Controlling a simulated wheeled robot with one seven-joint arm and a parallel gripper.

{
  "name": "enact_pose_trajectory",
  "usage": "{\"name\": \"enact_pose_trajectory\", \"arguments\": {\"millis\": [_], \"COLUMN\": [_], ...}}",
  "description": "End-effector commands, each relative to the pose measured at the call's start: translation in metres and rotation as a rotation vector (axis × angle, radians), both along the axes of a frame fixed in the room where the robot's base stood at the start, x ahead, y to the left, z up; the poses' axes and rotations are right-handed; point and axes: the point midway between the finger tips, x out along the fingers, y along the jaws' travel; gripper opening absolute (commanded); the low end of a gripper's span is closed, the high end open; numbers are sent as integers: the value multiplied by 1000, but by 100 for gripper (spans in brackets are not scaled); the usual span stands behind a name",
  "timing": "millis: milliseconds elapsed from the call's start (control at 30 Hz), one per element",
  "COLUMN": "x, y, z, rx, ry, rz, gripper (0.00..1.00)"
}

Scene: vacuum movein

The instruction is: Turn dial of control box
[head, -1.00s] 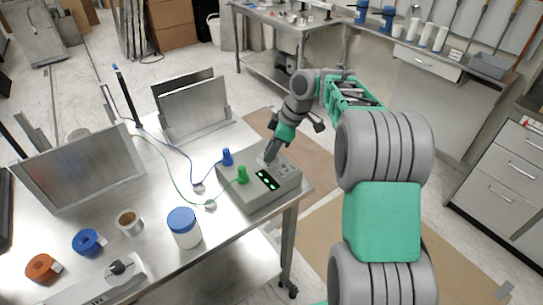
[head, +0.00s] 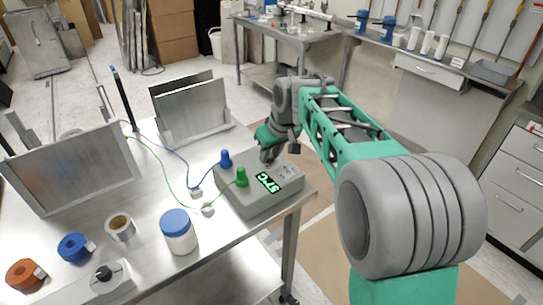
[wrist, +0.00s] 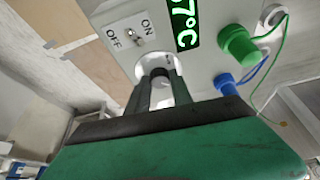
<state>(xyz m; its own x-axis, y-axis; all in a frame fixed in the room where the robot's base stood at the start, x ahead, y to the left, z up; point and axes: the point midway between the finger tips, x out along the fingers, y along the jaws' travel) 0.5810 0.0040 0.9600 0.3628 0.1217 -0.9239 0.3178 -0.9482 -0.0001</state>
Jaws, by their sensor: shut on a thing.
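The grey control box (head: 262,207) sits on the metal table near its right corner. Its lit green display (head: 268,182) also shows in the wrist view (wrist: 187,27), reading partly "7°C". My gripper (head: 267,155) reaches down onto the back of the box's top. In the wrist view my gripper (wrist: 160,80) has its two fingers on either side of the dark dial (wrist: 160,71) and is shut on it. In the head view the dial is hidden by my gripper. An ON/OFF toggle switch (wrist: 132,41) sits beside the dial.
A green plug (head: 241,178) and a blue plug (head: 225,159) with thin cables stand on the box. A blue-lidded jar (head: 178,232) stands left of it. Tape rolls, a metal panel and plates in a stand occupy the table's left and back. Floor right of the table is clear.

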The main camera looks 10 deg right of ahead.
Motion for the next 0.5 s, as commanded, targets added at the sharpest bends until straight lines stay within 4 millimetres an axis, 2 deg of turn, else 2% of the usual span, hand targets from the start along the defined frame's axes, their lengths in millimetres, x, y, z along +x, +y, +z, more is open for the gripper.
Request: {"name": "enact_pose_trajectory", "arguments": {"millis": [233,500], "x": [1,1], "y": [1,1], "z": [2,2], "rx": [0,1], "ry": [-7,-7], "rz": [-105,-142], "gripper": [0,0]}}
